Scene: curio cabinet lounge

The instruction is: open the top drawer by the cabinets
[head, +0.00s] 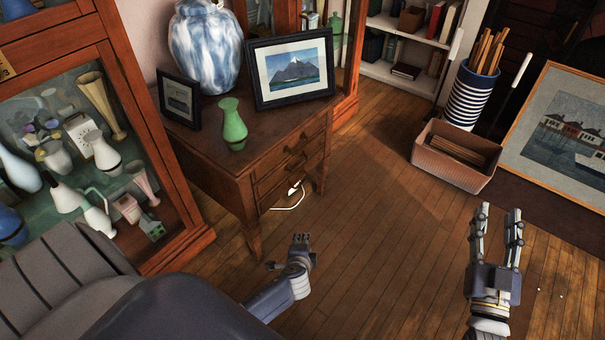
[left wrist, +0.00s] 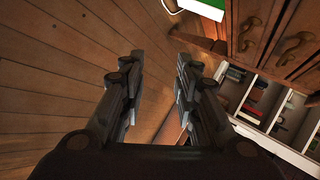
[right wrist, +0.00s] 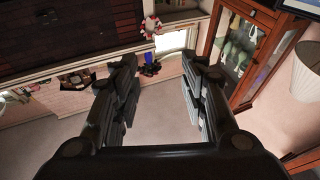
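A small wooden chest (head: 221,158) stands by the glass cabinet in the head view. Its front carries a top drawer (head: 287,154) and a lower drawer, both looking closed, with dark curved handles. In the left wrist view, part of the chest front (left wrist: 270,30) with two handles is tilted at the upper right. My left gripper (head: 301,239) is low over the floor in front of the chest, apart from the handles. Its fingers are spread and empty in the left wrist view (left wrist: 153,65). My right gripper (head: 498,208) is open and empty, farther right over the floor.
A green vase (head: 232,125), a blue-white vase (head: 206,48) and two framed pictures stand on the chest. A glass cabinet (head: 160,240) is at left. A box (head: 450,175), striped bin (head: 470,98) and large framed picture (head: 560,135) are at right. The floor between is clear.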

